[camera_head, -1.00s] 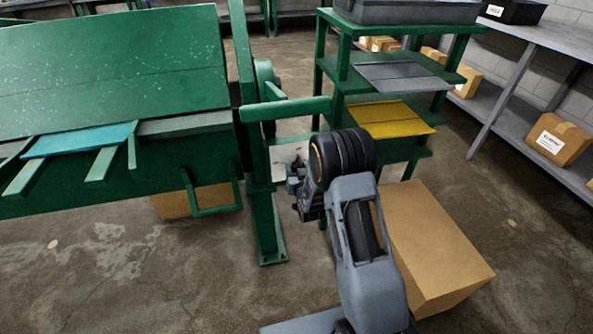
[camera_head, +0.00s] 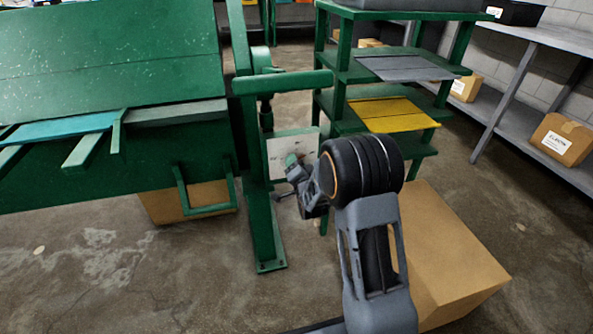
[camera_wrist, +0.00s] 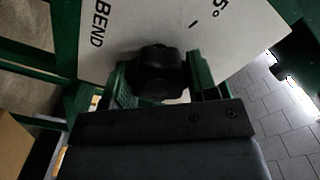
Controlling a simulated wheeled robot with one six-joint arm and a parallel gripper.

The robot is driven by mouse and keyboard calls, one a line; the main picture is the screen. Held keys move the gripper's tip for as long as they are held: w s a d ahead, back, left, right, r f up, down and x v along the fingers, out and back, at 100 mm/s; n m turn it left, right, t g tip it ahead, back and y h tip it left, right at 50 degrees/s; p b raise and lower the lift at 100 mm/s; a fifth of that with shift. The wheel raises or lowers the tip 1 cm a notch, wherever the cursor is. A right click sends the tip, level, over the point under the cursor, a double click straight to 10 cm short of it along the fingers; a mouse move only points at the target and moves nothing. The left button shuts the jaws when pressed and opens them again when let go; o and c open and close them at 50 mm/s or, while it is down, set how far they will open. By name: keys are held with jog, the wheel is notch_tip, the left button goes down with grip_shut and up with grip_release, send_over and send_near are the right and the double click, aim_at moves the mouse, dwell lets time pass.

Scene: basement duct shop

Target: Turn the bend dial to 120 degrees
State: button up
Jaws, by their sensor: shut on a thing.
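The bend dial is a black lobed knob (camera_wrist: 158,72) on a white plate (camera_wrist: 130,28) in the wrist view. The plate carries the word "BEND", a short tick mark and a partly cut-off label ending in "5°". I cannot read a pointer or the dial's setting. My gripper (camera_wrist: 163,78) is shut on the knob, with a green finger on each side of it. In the head view the white plate (camera_head: 280,150) sits beside the green machine's post, and my gripper (camera_head: 291,172) is in front of it. The knob is not clear there.
The green bending machine (camera_head: 110,60) fills the left, with a green bar (camera_head: 283,82) above the plate. A green rack (camera_head: 340,62) with a yellow sheet (camera_head: 393,114) stands behind my arm. A large cardboard box (camera_head: 440,245) is on the floor to the right.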

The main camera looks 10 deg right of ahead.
jog(key=shift+m+b, duration=0.5)
jog(key=shift+m, duration=0.3)
jog(key=o, duration=0.9)
jog(key=s+p, duration=0.9)
jog(key=s, duration=0.4)
jog(key=shift+s, duration=0.35)
